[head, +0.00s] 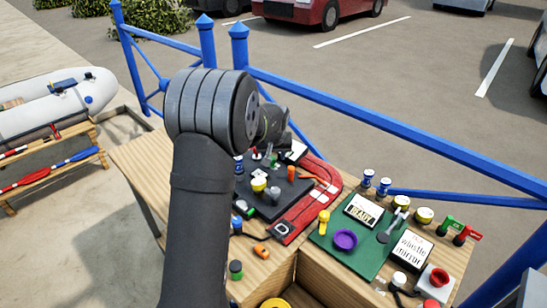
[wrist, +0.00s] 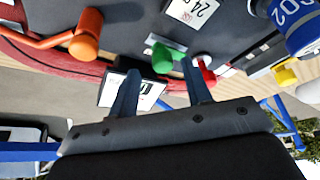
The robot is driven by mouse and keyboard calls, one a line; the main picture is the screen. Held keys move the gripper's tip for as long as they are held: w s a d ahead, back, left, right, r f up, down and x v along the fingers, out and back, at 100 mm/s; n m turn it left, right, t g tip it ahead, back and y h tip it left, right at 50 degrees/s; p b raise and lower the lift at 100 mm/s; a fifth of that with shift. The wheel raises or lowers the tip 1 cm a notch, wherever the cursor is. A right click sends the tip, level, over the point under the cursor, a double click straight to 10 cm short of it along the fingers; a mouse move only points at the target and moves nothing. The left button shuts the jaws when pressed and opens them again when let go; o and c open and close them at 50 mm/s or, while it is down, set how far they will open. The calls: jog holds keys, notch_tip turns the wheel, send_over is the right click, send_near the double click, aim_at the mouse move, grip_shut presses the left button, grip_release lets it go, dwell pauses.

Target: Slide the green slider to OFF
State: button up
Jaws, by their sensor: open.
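In the wrist view, a green knob (wrist: 162,57), which looks like the green slider, stands on a dark panel (wrist: 135,20). My gripper (wrist: 160,68) is open, with its two dark fingers apart. The green knob shows between and just beyond the fingertips; I cannot tell whether either finger touches it. The slider's track and its OFF marking cannot be made out. In the head view, my gripper (head: 280,138) is over the far end of the dark panel (head: 275,204), partly hidden by my arm.
In the wrist view, a red knob (wrist: 206,73) sits close right of the green one. In the head view, a green board (head: 370,262) with small items lies right of the panel.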

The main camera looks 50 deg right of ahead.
jog(key=v, duration=1.5)
jog(key=shift+r, duration=0.35)
jog(key=shift+s, duration=0.1)
jog(key=x, duration=1.7)
jog(key=shift+f, duration=0.35)
jog(key=shift+w+r, duration=0.1)
jog(key=shift+w, duration=0.35)
jog(key=shift+s, duration=0.1)
